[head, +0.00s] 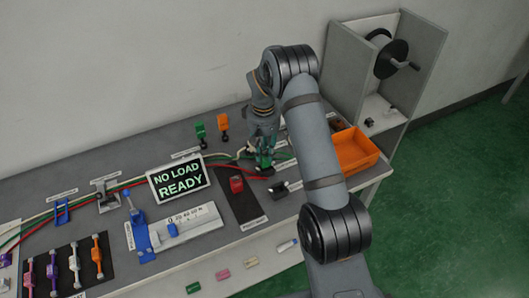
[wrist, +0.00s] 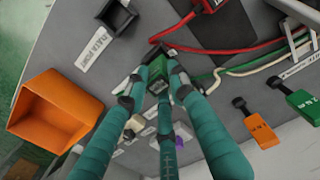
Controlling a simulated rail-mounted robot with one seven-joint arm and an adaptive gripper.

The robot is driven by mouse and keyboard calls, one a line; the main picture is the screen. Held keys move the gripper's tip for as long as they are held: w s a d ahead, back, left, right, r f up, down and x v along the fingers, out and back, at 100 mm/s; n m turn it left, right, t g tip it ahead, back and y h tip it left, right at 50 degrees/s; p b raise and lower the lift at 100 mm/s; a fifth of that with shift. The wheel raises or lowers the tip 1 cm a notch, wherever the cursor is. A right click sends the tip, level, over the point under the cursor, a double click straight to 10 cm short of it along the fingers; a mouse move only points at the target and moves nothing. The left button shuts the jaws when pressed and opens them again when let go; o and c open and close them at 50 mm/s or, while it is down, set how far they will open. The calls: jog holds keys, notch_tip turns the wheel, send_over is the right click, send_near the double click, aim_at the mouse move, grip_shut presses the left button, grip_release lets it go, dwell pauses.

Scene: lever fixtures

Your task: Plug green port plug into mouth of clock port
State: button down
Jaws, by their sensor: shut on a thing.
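The green port plug (wrist: 181,92) shows as a small green piece between the teal fingers of my gripper (wrist: 160,85) in the wrist view. My gripper is shut on it. In the head view my gripper (head: 263,150) is low over the table, with green (head: 265,160) at its fingertips. A dark port shape (wrist: 157,52) shows just beyond the fingertips, with a green piece and green cable beside it; its label is hidden, so I cannot tell for sure that it is the clock port. Whether the plug touches the mouth is hidden by the fingers.
Another black port (wrist: 117,16) has a label beside it; it stands right of my gripper in the head view (head: 279,190). A red block (head: 236,184) is on a dark mat. An orange bin (head: 354,150) stands at right. Cables and a NO LOAD READY sign (head: 180,180) lie left.

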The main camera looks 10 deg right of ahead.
aim_at(264, 159)
jog(key=shift+f+b, duration=1.8)
jog(key=shift+f, duration=0.2)
jog(key=c, duration=1.4)
grip_release()
jog(key=shift+r, duration=0.1)
notch_tip(264, 159, up, 12)
jog(key=shift+a, duration=0.1)
